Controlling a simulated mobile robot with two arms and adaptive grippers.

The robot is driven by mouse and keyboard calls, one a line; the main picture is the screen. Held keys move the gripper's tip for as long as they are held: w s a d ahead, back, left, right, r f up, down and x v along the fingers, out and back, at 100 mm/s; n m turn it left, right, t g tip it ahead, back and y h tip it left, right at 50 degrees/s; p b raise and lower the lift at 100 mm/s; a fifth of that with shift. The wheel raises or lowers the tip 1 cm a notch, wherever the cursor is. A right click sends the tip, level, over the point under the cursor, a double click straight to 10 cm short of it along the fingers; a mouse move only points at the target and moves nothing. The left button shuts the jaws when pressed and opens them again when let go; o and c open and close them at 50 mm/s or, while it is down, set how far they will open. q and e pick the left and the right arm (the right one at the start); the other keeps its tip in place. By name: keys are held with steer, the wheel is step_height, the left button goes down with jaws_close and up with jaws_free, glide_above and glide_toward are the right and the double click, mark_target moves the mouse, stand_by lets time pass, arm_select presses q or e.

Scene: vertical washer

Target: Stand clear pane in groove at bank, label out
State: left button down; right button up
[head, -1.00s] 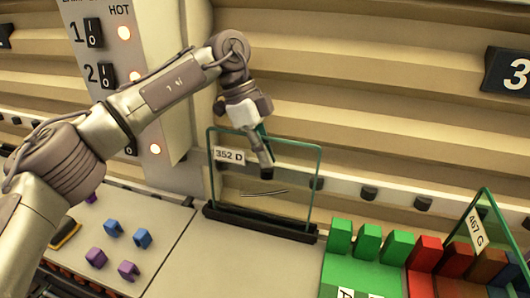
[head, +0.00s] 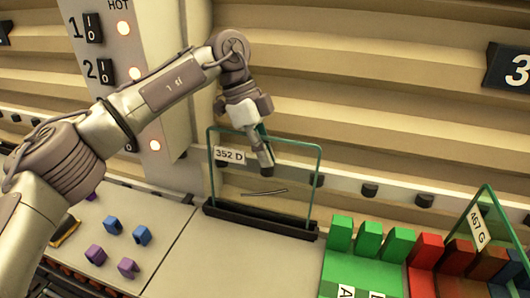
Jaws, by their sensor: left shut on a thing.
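A clear pane (head: 300,190) with green edges stands upright, its lower edge at a long black grooved bar (head: 262,221) on the bench. Its white label "352 D" (head: 229,155) is at the upper left and reads the right way round. My left gripper (head: 266,168) is shut on the clear pane near the middle of its top edge. Whether the pane's bottom is fully seated in the groove is hard to tell. My right gripper is not in view.
A second pane labelled "457 G" (head: 477,228) leans at right beside green blocks (head: 368,240) and red blocks (head: 425,250). Blue and purple clips (head: 128,268) lie at left. A switch panel (head: 125,75) with lit lamps stands behind my arm.

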arm_select(q)
steer(key=shift+w+d+p, duration=0.1)
steer(key=shift+w+p, duration=0.2)
stand_by(0.6)
steer(key=c, duration=1.2)
jaws_free()
steer(key=shift+s, duration=0.1)
steer(key=shift+c, duration=0.2)
steer(key=shift+f, duration=0.1)
steer(key=v, duration=1.2)
